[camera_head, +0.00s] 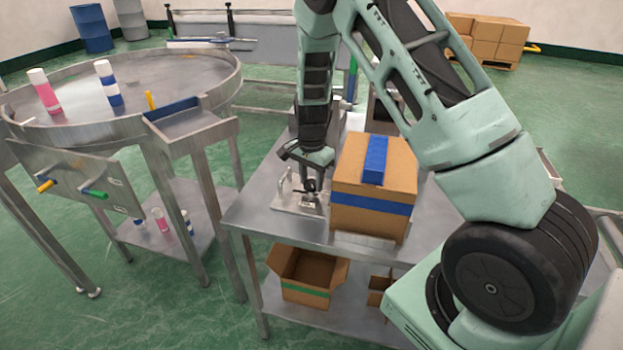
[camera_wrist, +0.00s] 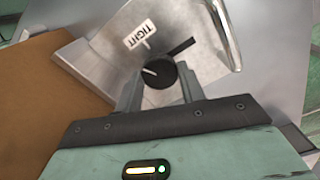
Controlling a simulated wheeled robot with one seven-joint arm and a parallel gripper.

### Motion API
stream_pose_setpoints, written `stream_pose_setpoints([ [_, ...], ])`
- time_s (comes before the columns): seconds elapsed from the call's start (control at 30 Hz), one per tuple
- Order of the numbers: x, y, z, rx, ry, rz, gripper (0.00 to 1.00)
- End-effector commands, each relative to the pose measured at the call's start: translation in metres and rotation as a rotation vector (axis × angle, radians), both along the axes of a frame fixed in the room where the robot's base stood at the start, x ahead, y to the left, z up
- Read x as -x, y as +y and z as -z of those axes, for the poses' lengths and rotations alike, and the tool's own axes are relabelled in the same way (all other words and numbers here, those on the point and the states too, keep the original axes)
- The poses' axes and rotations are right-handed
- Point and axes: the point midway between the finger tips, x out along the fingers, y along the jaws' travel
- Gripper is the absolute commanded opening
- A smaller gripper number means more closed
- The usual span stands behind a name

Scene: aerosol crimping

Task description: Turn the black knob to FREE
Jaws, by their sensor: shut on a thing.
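The black knob (camera_wrist: 160,73) shows in the wrist view on a metal plate (camera_wrist: 97,62), with a white pointer line on its face. A label reading TIGHT (camera_wrist: 140,35) is above and left of the knob, and a dark bar sticks out to its upper right. I see no FREE label in this view. My gripper (camera_wrist: 160,88) has its two fingers on either side of the knob, shut on it. In the head view my gripper (camera_head: 309,184) points down at the small metal fixture (camera_head: 290,203) on the table, and the knob is mostly hidden there.
A cardboard box with blue tape (camera_head: 350,185) stands right beside the fixture on the metal table (camera_head: 258,212). A bent metal handle (camera_wrist: 226,35) rises near the knob. A round steel table (camera_head: 185,72) with bottles is at left. Open boxes (camera_head: 300,275) sit on the lower shelf.

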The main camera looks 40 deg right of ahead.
Motion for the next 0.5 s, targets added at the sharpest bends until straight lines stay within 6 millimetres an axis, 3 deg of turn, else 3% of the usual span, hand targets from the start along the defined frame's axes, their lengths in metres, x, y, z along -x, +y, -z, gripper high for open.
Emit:
stream_pose_setpoints([
  [0.5, -0.0006, 0.0003, -0.0007, -0.001, -0.002, -0.491, 0.16],
])
